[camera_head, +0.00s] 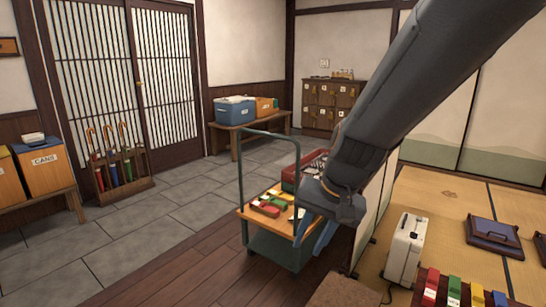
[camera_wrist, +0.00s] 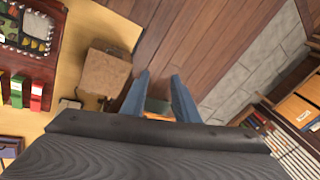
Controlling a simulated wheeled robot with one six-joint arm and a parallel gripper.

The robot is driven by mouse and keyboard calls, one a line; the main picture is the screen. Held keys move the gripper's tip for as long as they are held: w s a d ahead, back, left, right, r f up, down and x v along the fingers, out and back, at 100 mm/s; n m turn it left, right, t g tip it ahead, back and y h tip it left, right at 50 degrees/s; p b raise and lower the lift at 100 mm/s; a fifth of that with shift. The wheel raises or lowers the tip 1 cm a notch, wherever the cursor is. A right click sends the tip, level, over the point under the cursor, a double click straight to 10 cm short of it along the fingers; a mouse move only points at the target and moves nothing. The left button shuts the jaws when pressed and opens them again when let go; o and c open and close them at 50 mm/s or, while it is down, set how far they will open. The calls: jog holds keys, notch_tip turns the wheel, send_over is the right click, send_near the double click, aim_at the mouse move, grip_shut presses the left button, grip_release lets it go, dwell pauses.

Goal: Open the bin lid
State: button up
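An orange bin marked CANS (camera_head: 45,172) stands on a low bench at the left edge of the head view. A small pale item (camera_head: 33,137) is on its top, and its lid looks shut. A second, yellow-orange bin (camera_head: 9,182) beside it is cut off by the frame edge. I cannot tell which bin is meant. My gripper (camera_head: 314,243) is over the cart, far to the right of the bins. In the wrist view my gripper (camera_wrist: 159,75) has its two blue fingers apart with nothing held between them. Orange bins (camera_wrist: 296,110) also show at the right there.
A green-framed cart (camera_head: 272,248) with colored items stands below my gripper. An umbrella rack (camera_head: 124,177) is right of the bins. A blue cooler (camera_head: 235,109) sits on a bench. Stone floor (camera_head: 170,215) lies open between bins and cart. A brown block (camera_wrist: 105,73) shows in the wrist view.

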jog(key=s+d+n+g+h, duration=0.1)
jog(key=s+d+n, duration=0.15)
jog(key=s, duration=0.55)
jog(key=s+d+n+g+h, duration=0.1)
jog(key=s+d+n, duration=0.15)
jog(key=s, duration=0.45)
jog(key=d+r+m+p, duration=0.2)
jog(key=d+r+p, duration=0.3)
jog(key=p, duration=0.7)
jog(key=shift+s+d+r+h+p, duration=0.3)
jog(key=shift+r+h+p, duration=0.1)
jog(key=shift+r, duration=0.3)
jog(key=shift+d+r, duration=0.1)
jog(key=shift+d, duration=0.1)
jog(key=shift+c, duration=0.7)
jog(key=shift+d+p, duration=0.1)
jog(key=shift+p, duration=0.2)
grip_shut()
